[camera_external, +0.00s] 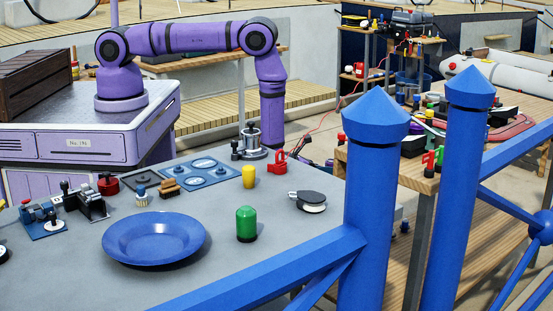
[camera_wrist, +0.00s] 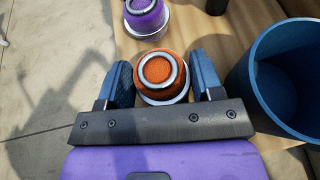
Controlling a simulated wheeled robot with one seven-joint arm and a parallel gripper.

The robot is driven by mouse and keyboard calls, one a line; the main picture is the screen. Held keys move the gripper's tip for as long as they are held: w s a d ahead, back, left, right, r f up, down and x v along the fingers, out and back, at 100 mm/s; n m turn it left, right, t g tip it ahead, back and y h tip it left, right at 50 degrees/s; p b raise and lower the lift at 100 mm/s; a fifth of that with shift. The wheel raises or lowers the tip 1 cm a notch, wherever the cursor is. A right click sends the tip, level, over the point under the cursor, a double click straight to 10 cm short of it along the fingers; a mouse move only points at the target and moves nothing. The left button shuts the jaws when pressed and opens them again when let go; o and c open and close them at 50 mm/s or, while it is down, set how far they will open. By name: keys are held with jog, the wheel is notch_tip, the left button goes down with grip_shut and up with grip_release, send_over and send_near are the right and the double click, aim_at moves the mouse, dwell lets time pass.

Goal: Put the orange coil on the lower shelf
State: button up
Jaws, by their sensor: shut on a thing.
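The orange coil (camera_wrist: 160,72) is in the middle of the wrist view, a round orange piece with a silvery ring on top and a pale lower rim. My gripper (camera_wrist: 163,76) has its two blue fingers on either side of the coil and is shut on it. The coil appears over or on a tan surface (camera_wrist: 205,32); I cannot tell whether it touches it. In the external view my purple arm reaches down behind the grey table, and the coil cannot be made out. I cannot tell which surface there is the lower shelf.
A purple coil-like piece (camera_wrist: 147,17) lies just beyond the orange one. A large blue container (camera_wrist: 283,78) stands close on the right. Pale floor (camera_wrist: 45,85) is clear at left. The grey table (camera_external: 190,285) holds a blue plate (camera_external: 153,240) and a green cylinder (camera_external: 246,224).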

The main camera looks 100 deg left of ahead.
jog(key=shift+f, duration=0.1)
jog(key=o, duration=1)
